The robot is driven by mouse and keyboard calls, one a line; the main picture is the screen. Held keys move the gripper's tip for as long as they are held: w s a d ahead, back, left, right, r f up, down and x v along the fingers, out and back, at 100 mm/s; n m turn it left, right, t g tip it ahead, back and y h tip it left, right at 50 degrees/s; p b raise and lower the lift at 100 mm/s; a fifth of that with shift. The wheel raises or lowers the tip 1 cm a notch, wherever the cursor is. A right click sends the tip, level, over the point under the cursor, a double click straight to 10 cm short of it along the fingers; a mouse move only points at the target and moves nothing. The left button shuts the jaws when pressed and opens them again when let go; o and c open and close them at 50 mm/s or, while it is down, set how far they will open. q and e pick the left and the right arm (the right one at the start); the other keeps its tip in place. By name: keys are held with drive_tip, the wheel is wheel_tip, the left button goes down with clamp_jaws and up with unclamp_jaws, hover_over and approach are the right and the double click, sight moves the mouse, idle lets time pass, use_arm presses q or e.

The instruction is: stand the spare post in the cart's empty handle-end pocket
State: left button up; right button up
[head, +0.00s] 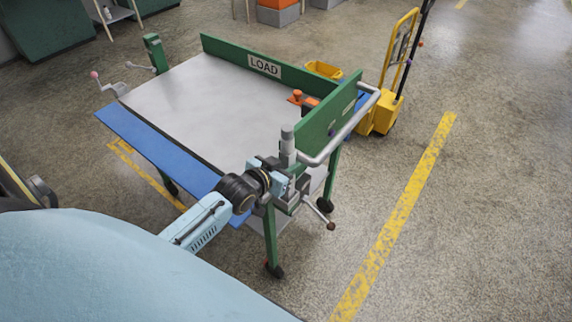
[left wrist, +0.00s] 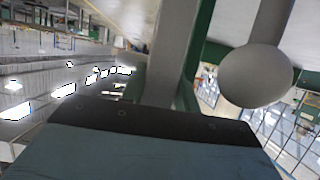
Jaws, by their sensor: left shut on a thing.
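The cart (head: 185,95) has a pale grey deck and green side boards. A grey upright post (head: 288,148) with a rounded top stands at its near handle-end corner, beside the end board. My left gripper (head: 279,183) is shut on the post, which looks close to upright. A grey bracket (head: 287,204) with a knobbed lever sits just below at this corner. The gripper hides the post's lower end, so I cannot tell whether it is inside the pocket. In the left wrist view a grey bar (left wrist: 172,55) rises beyond the gripper body. My right gripper is not in view.
The green handle-end board (head: 327,118) and grey push handle (head: 350,132) are close to the gripper. A blue flap (head: 155,150) runs along the near side. Orange and yellow items stand near the far end. A yellow pallet truck (head: 383,115) is behind; floor at right is clear.

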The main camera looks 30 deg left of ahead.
use_arm(q)
drive_tip(key=shift+f, duration=0.1)
drive_tip(key=o, duration=1.1)
drive_tip(key=p+v, duration=0.1)
drive_tip(key=v, duration=1.1)
